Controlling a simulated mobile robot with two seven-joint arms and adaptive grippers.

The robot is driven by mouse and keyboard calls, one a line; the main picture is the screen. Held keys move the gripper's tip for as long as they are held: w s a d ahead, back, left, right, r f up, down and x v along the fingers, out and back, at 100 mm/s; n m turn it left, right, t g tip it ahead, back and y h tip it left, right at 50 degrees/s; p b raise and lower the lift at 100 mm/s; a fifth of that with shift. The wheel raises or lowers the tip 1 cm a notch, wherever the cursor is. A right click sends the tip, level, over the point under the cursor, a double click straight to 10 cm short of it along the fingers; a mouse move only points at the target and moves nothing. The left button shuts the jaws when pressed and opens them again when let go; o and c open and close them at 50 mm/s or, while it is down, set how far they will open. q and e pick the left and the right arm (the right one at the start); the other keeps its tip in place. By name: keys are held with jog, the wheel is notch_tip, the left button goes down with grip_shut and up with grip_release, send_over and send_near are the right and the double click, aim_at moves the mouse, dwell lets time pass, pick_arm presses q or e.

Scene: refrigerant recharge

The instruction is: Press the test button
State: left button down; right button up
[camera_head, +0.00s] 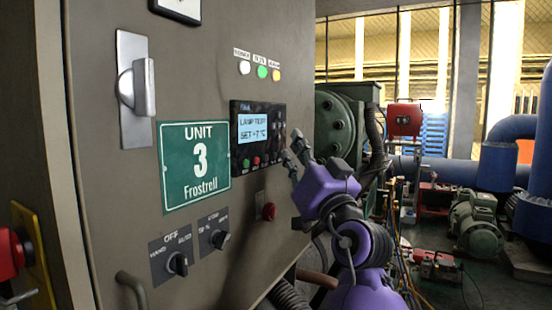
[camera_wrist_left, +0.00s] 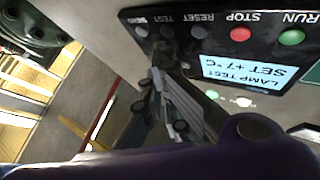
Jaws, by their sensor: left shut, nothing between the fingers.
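The control panel (camera_head: 258,136) is a dark unit on the cabinet door; its lit display (camera_head: 252,128) reads "LAMP TEST" above a temperature setting. In the left wrist view the panel is upside down, with a green RUN button (camera_wrist_left: 292,37), a red STOP button (camera_wrist_left: 245,33), a dark RESET button (camera_wrist_left: 198,31) and a dark test button (camera_wrist_left: 167,31) beside its TEST label. My left gripper (camera_head: 292,151) is shut and empty at the panel's right edge. In the wrist view its fingertips (camera_wrist_left: 158,58) are close to the test button; contact cannot be told. My right gripper is out of view.
White (camera_head: 244,68), green (camera_head: 262,72) and orange (camera_head: 277,75) lamps sit above the panel. A red knob (camera_head: 269,211) and two rotary switches (camera_head: 177,264) are below. A door handle (camera_head: 136,88) protrudes at left. Machinery with a dark green housing (camera_head: 338,122) stands right of the cabinet.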

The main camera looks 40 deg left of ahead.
pick_arm(q)
jog(key=d+b, duration=0.1)
jog(key=d, duration=0.1)
jog(key=w+d+b, duration=0.1)
jog(key=d, duration=0.2)
jog(key=shift+w+b, duration=0.1)
jog(key=shift+b, duration=0.3)
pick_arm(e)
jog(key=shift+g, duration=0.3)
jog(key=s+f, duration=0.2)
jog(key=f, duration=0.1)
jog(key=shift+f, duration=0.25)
